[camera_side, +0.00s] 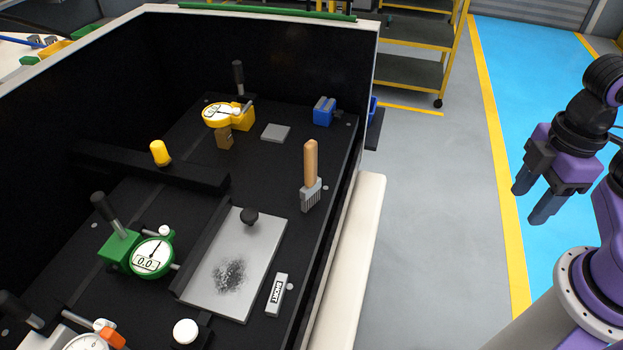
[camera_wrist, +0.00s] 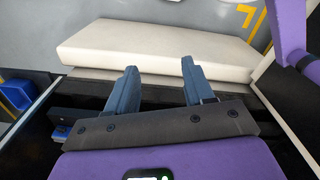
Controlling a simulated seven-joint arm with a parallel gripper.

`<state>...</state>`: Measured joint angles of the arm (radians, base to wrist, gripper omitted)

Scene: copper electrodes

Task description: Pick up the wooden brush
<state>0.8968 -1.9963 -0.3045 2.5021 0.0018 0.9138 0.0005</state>
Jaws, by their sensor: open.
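My gripper (camera_side: 530,205) is open and empty, outside the enclosure to the right, well apart from the brush. In the wrist view my gripper's two blue-grey fingers (camera_wrist: 158,78) are spread with nothing between them. The brush does not show in the wrist view.
A grey plate (camera_side: 262,262) with dark powder and a black knob lies left of the brush. A small labelled block (camera_side: 277,295) lies in front. Green (camera_side: 152,257) and yellow (camera_side: 217,114) dial gauges stand farther left. The cream ledge (camera_side: 348,265) separates my gripper from the work surface.

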